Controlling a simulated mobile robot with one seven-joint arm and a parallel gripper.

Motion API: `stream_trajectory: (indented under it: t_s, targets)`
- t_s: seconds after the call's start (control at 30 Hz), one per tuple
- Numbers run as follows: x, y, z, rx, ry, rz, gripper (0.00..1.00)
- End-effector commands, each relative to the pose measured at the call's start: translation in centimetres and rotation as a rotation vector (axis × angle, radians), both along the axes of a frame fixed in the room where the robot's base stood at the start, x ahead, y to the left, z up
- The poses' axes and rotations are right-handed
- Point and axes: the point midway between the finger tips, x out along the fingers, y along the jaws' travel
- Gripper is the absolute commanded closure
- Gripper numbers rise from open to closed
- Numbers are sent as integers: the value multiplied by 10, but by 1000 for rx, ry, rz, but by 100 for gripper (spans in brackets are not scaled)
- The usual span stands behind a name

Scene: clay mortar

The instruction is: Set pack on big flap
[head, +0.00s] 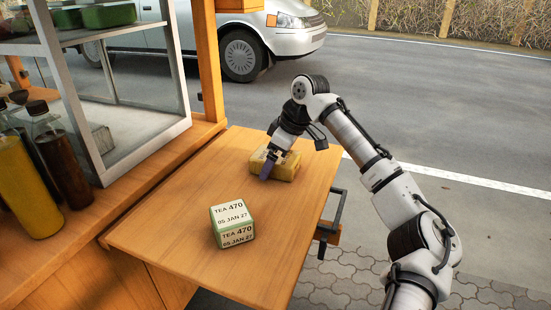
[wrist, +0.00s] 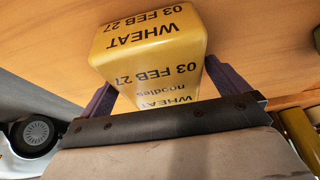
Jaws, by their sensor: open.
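A yellow pack (head: 286,168) lies on the far part of the wooden flap (head: 165,222). In the wrist view the yellow pack (wrist: 150,50) reads "WHEAT noodles, 03 FEB 27". My gripper (head: 270,166) is down at this pack, with a purple finger in front of its left part. In the wrist view my open gripper (wrist: 165,88) has one finger on either side of the pack. I cannot tell whether the fingers touch it. A green pack with white labels (head: 233,224), reading "TEA 470, 05 JAN 27", stands on the near half of the flap.
A glass case (head: 110,120) stands on the counter at the left, with bottles (head: 62,155) beside it. A metal bracket (head: 333,218) sticks out at the flap's right edge. A white car (head: 250,40) is on the road behind. The flap's left middle is clear.

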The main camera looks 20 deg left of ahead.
Motion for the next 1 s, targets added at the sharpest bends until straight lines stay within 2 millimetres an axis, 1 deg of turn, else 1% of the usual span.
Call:
stream_trajectory:
  t_s: [0.07, 0.17, 0.4, 0.6, 0.73, 1.0]
  targets:
    - [0, -1, 6, 1, -1, -2, 0]
    - [0, -7, 22, 2, -2, -2, 0]
    - [0, -28, 71, 1, -2, -2, 0]
    - [-1, -41, 101, 0, -1, -2, 0]
    - [-1, -45, 110, 0, -1, -1, 0]
    - [-1, -46, 113, -1, 0, 0, 0]
